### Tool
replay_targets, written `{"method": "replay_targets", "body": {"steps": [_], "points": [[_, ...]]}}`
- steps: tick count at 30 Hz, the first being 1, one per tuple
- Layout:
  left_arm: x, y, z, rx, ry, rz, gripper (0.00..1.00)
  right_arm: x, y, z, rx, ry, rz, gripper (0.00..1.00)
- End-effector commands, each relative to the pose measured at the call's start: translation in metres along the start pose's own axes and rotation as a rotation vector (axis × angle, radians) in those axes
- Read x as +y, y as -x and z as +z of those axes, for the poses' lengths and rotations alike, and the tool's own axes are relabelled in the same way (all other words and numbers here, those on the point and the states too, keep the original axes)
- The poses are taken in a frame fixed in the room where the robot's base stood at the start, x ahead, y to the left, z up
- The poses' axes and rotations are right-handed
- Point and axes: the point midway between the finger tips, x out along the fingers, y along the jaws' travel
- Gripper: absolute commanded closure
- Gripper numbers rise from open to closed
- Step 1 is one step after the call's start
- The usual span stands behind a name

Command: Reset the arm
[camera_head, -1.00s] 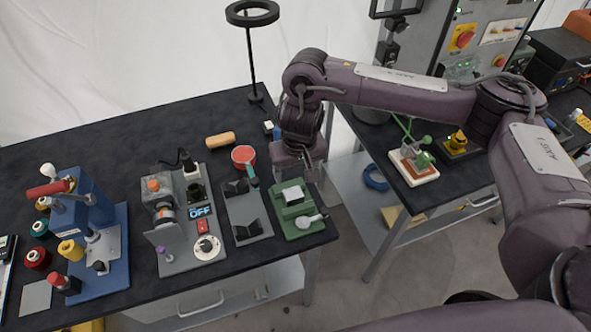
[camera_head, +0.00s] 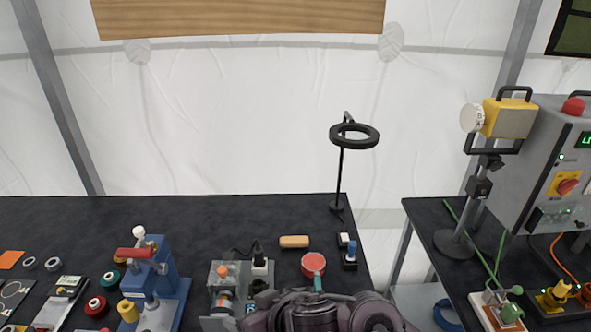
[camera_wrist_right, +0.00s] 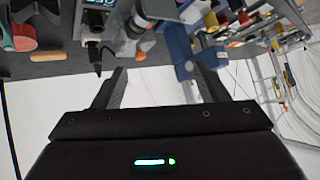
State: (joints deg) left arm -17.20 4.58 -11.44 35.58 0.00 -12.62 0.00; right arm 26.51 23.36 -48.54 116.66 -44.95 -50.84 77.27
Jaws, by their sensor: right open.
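My right arm (camera_head: 325,312) shows as dark purple links at the bottom edge of the head view, in front of the black workbench. Its gripper is hidden or out of frame there. In the right wrist view, my right gripper (camera_wrist_right: 160,84) has its two dark fingers spread well apart. Nothing is between the fingertips; the white wall and bench equipment show beyond them. The wrist picture appears upside down, with the bench along its top. My left gripper is in neither view.
A second bench at right holds a grey control box (camera_head: 540,170). The bench's back strip is mostly clear.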

Motion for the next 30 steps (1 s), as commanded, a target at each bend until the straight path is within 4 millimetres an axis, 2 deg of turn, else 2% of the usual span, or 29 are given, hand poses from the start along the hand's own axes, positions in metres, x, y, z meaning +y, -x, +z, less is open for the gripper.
{"method": "replay_targets", "body": {"steps": [2, 5, 8, 10, 15, 21, 27, 30], "points": [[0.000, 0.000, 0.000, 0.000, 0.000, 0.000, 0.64, 0.005, 0.012, -0.003, 0.045, -0.035, 0.046, 0.33], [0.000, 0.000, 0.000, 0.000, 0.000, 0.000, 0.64, 0.029, 0.032, 0.002, 0.061, -0.077, 0.144, 0.33], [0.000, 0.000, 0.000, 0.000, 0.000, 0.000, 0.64, 0.063, 0.055, 0.024, 0.016, -0.130, 0.254, 0.33], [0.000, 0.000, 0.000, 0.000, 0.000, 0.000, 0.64, 0.086, 0.071, 0.047, -0.043, -0.164, 0.321, 0.33], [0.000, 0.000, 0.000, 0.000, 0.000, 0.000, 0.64, 0.120, 0.107, 0.103, -0.195, -0.228, 0.422, 0.33], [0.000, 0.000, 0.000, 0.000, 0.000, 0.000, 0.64, 0.139, 0.144, 0.161, -0.356, -0.282, 0.475, 0.33], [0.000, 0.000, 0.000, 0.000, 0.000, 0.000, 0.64, 0.144, 0.180, 0.210, -0.503, -0.330, 0.494, 0.33], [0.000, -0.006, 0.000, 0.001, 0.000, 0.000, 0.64, 0.156, 0.152, 0.229, -0.511, -0.325, 0.489, 0.33]]}}
